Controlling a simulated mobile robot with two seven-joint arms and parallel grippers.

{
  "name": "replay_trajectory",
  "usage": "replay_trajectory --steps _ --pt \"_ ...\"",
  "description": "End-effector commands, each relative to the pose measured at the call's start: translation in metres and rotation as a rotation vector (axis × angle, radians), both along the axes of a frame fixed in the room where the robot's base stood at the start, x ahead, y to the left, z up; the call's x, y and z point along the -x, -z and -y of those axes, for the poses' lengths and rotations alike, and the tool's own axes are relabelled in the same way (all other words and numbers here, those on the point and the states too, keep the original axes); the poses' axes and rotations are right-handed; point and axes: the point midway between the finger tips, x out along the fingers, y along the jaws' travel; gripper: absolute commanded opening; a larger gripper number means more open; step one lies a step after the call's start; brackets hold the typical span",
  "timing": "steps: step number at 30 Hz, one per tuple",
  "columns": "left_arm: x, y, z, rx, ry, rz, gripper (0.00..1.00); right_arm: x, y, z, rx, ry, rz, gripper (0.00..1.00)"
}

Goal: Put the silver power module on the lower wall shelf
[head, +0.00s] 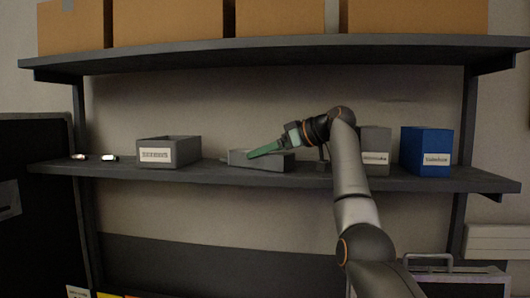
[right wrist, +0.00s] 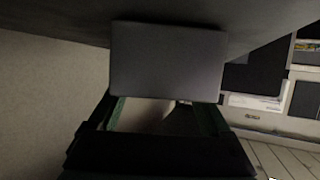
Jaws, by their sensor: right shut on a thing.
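My right gripper (head: 255,153), with green fingers, reaches in from the right over the lower wall shelf (head: 210,174). It is shut on a flat grey block, the silver power module (head: 270,162), at the middle of that shelf. The right wrist view shows the module (right wrist: 168,62) as a plain grey face beyond the green fingers (right wrist: 163,112), against the dark shelf surface (right wrist: 70,18). The module looks level with the shelf top; I cannot tell whether it rests on it. My left gripper is not in view.
On the lower shelf are an open grey labelled bin (head: 168,152), two small light objects (head: 109,158) at left, a grey labelled box (head: 377,150) behind my arm, and a blue box (head: 425,150). Cardboard boxes (head: 165,22) fill the upper shelf (head: 200,54). Free room lies between bin and module.

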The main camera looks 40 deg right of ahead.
Motion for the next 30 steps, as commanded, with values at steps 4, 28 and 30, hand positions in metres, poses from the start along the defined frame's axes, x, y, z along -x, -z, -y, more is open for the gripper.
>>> replay_trajectory --steps 4,28,30 --pt "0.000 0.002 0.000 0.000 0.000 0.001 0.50 0.000 0.003 0.000 0.000 0.000 0.000 0.83" --pt "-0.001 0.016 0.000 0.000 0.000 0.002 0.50 0.058 -0.025 0.017 0.001 0.002 0.006 1.00" --pt "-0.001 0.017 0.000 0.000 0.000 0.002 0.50 0.071 -0.030 0.021 0.001 0.001 0.004 1.00"
